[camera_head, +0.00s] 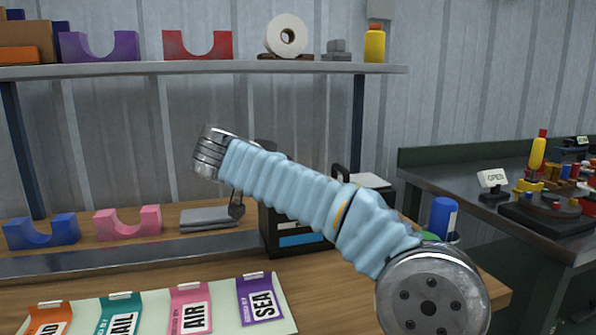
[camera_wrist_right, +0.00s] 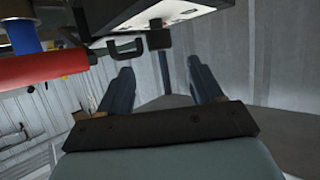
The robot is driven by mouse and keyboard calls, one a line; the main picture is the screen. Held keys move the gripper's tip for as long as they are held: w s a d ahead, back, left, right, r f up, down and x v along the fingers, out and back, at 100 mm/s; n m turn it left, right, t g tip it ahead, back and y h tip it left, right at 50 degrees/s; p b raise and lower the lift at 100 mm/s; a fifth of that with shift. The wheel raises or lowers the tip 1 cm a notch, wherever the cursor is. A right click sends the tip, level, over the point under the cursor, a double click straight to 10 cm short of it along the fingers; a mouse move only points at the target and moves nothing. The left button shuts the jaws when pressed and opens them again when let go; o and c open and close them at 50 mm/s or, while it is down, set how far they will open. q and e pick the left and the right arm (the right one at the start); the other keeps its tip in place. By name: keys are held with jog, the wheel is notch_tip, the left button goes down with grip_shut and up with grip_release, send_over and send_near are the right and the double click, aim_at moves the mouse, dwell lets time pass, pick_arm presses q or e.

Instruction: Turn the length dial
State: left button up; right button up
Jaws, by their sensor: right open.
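No length dial can be made out in either view. A black box-like device (camera_head: 290,232) with a handle stands on the wooden counter in the head view, partly hidden behind my blue-sleeved arm. In the right wrist view a dark boxy thing (camera_wrist_right: 150,15) with a black handle (camera_wrist_right: 125,48) is at the top, beyond the fingertips. My right gripper (camera_wrist_right: 162,80) is open, its two dark fingers apart with nothing between them. Its fingers cannot be made out in the head view. My left gripper is not in view.
Blue (camera_head: 40,231) and pink (camera_head: 128,222) cradles stand at the counter's back. A mat with coloured labels (camera_head: 262,300) lies in front. A shelf (camera_head: 200,69) runs above. A blue can (camera_head: 443,217) is right of my arm. A side bench (camera_head: 460,185) holds an OPEN sign (camera_head: 493,178).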

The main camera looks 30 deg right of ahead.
jog(key=p+x, duration=0.1)
jog(key=x, duration=0.8)
jog(key=shift+f, duration=0.1)
jog(key=shift+c, duration=0.2)
